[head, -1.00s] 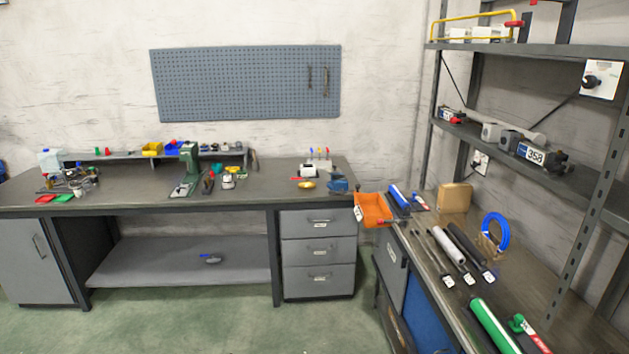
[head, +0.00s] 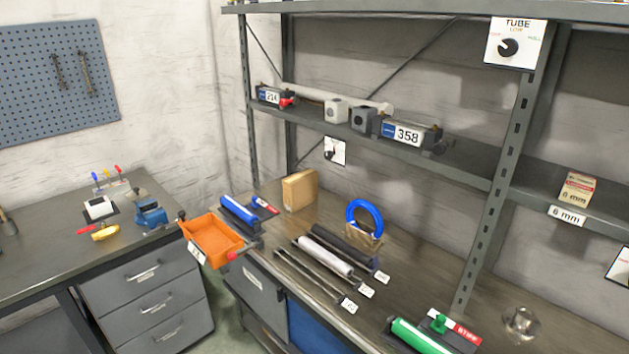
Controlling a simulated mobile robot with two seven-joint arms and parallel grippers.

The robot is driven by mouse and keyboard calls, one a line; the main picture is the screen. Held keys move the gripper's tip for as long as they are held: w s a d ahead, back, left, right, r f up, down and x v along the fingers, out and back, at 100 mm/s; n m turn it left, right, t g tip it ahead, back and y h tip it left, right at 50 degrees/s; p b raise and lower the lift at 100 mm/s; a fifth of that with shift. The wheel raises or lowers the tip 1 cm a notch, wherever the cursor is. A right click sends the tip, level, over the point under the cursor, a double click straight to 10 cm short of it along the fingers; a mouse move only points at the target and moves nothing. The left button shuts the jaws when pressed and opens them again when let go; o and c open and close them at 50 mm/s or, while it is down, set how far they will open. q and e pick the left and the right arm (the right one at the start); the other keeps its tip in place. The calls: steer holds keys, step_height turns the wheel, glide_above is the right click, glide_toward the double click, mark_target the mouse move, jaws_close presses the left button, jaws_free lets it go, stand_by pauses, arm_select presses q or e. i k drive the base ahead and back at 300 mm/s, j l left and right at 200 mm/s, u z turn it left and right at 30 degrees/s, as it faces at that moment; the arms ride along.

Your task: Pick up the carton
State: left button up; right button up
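Two box-like things are in the head view, and I cannot tell which one the task calls the carton. A small tan carton (head: 577,188) with a red-and-white label reading "6 mm" stands on the middle shelf at the right. A plain brown cardboard box (head: 299,190) stands on the bench against the back wall. Both look unobstructed. Neither of my grippers is in view.
The metal shelf unit (head: 480,167) stands over the bench; its upright (head: 505,170) is left of the small carton. An orange bin (head: 212,240), blue ring (head: 364,218), tubes on the bench and a green cylinder (head: 418,337) lie below. A dial sign (head: 514,45) hangs above.

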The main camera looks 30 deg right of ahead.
mark_target(300, 190)
steer(key=i+j+z, duration=0.15)
steer(key=i+z, duration=0.15)
steer(key=z, duration=0.15)
steer(key=i+j+z, duration=0.2)
steer(key=z, duration=0.2)
steer(key=i+j+z, duration=0.25)
steer(key=z, duration=0.2)
steer(key=i+j+z, duration=0.1)
steer(key=j+z, duration=0.35)
steer(key=i+j+z, duration=0.1)
steer(key=j+z, duration=0.3)
